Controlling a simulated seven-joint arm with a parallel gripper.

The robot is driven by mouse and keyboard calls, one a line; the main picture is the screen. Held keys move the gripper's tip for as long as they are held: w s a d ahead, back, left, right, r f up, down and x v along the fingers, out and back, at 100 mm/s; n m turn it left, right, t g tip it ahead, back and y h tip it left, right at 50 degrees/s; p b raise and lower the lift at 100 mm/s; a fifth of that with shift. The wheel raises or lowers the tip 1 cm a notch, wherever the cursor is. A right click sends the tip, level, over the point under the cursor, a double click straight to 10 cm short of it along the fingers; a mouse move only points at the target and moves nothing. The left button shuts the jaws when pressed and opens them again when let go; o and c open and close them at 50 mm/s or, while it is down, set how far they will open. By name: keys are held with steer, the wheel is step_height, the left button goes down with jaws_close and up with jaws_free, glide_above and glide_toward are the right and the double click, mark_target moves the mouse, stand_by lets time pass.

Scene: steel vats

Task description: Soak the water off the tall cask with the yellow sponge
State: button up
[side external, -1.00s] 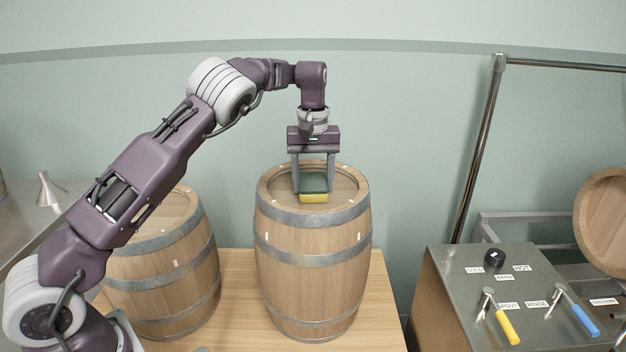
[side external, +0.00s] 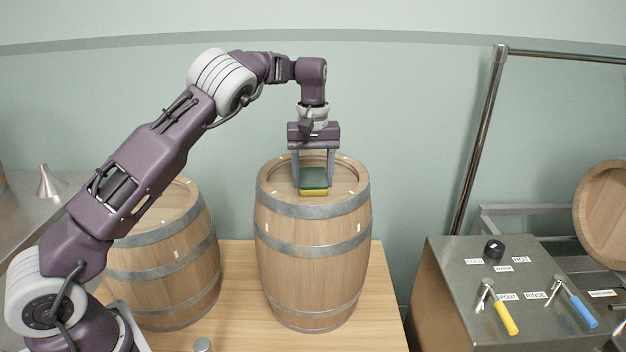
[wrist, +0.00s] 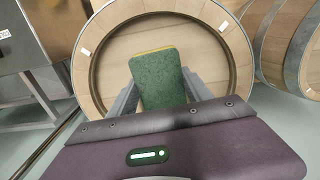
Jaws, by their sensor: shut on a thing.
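The tall cask (side external: 312,254) stands upright on the wooden table, its lid recessed inside the rim. My gripper (side external: 313,184) is over the lid, pointing down, shut on the sponge (side external: 314,191). The sponge has a dark green upper layer and a yellow lower layer. In the wrist view the sponge (wrist: 158,80) lies between the two fingers against the cask lid (wrist: 205,58). It is low at the lid, near the front rim in the side view; I cannot tell if it touches the wood. No water is clearly visible on the lid.
A shorter cask (side external: 166,262) stands left of the tall one. A steel control box (side external: 450,285) with a yellow lever (side external: 506,318), a blue lever (side external: 583,311) and a black knob (side external: 493,249) is at the right. A metal funnel (side external: 48,184) stands on the left counter.

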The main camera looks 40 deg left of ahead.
steer(key=shift+w+d, duration=0.2)
steer(key=shift+w, duration=0.05)
stand_by(1.7)
steer(key=shift+w+d, duration=0.2)
steer(key=shift+s+a, duration=0.45)
stand_by(0.5)
stand_by(0.6)
steer(key=shift+r, duration=4.55)
